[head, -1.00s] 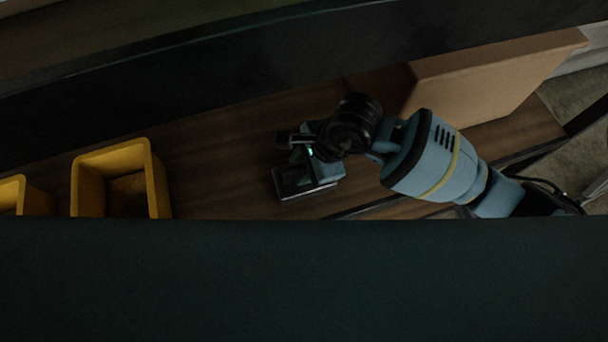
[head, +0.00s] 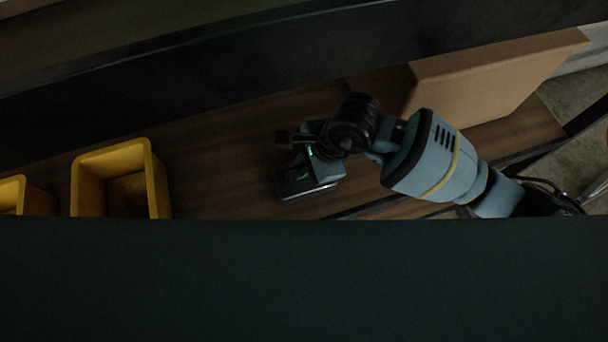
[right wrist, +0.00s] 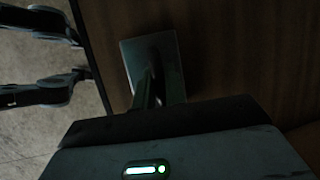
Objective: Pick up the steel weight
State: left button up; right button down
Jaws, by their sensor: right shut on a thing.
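The steel weight (head: 310,189) is a flat grey metal block at the tip of my right gripper (head: 298,172), over the brown wooden surface. In the right wrist view the weight (right wrist: 142,52) shows as a dull plate, with the fingers of my right gripper (right wrist: 159,88) closed on it. The fingers and palm hide part of the weight. I cannot tell whether it touches the surface or is just above it. My left gripper is not in view.
A cardboard box (head: 480,80) stands behind my right arm. A dark panel (head: 300,280) covers the lower picture. Bare wood (head: 220,140) lies between bin and gripper.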

dwell(0.7)
jog(key=shift+w+r, duration=0.15)
jog(key=shift+r, duration=0.05)
jog(key=shift+a+r, duration=0.1)
jog(key=shift+r, duration=1.45)
jog(key=shift+s+r, duration=0.25)
jog(key=s+a+r, duration=0.1)
jog(key=s, duration=1.4)
jog(key=shift+s+a+r+b, duration=0.15)
jog(key=shift+s+a+b, duration=0.15)
jog(key=shift+a+b, duration=0.1)
jog(key=shift+d, duration=0.1)
